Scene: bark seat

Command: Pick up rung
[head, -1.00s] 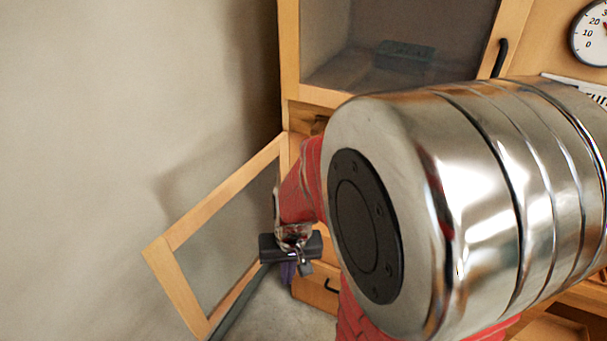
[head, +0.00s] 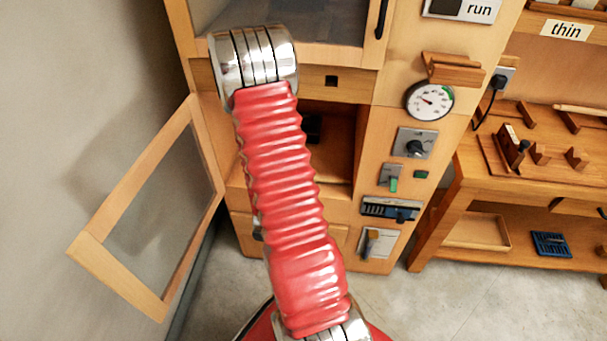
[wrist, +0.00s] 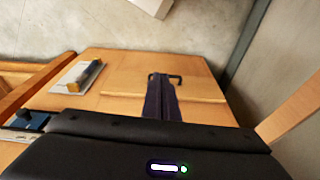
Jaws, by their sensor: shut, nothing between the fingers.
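I cannot tell for sure which piece is the rung. A pale wooden rod (head: 580,109) lies on the bench at the far right of the head view and could be it; its right end is cut off by the picture edge. My gripper (wrist: 161,80) shows in the wrist view with its dark fingers together and nothing seen between them. It points along the wooden cabinet front, over a black handle (wrist: 176,78). In the head view my red arm hides the gripper.
The cabinet's glazed door (head: 185,290) hangs open at left, near the wall. Dials and switches line the cabinet post, with a gauge (head: 430,101). The workbench (head: 470,165) at right holds wooden fixtures; a shallow tray (head: 478,232) and a blue basket (head: 551,244) are below. Floor is clear in front.

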